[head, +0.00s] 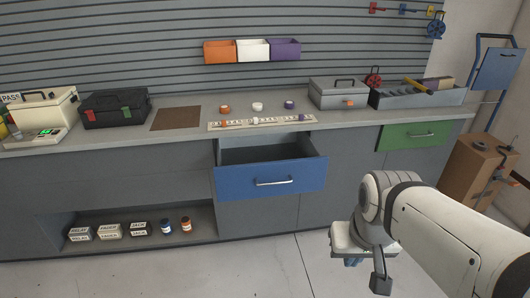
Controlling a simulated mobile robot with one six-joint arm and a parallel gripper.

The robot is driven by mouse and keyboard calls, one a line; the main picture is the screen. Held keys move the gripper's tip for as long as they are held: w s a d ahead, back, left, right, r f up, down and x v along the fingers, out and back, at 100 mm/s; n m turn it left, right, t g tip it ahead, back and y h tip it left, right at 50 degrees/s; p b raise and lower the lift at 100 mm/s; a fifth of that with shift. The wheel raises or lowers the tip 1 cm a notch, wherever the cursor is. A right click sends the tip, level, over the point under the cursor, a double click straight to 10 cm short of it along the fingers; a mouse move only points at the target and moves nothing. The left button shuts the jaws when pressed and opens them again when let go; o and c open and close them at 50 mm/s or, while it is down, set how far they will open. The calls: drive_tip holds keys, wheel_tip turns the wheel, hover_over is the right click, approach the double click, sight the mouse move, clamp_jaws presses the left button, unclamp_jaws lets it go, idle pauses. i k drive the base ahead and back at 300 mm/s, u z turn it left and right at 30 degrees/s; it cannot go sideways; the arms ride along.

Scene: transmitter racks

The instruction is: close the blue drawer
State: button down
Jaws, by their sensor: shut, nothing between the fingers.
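The blue drawer (270,183) stands pulled out of the grey workbench, near the middle of the head view. Its front carries a silver bar handle (274,182), and its empty-looking inside (262,153) shows from above. My gripper (366,274) is at the lower right, below and to the right of the drawer and apart from it. It is shut and holds nothing. My white arm reaches in from the right edge. Part of the gripper is hidden by its own wrist.
A green drawer (413,135) sits shut to the right. Toolboxes and trays line the worktop (190,106). A low shelf (190,236) holds small boxes and jars. A cardboard box (477,170) and blue cart (497,68) stand at right. Floor before the blue drawer is clear.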

sight(257, 167)
drive_tip(key=i, duration=0.9)
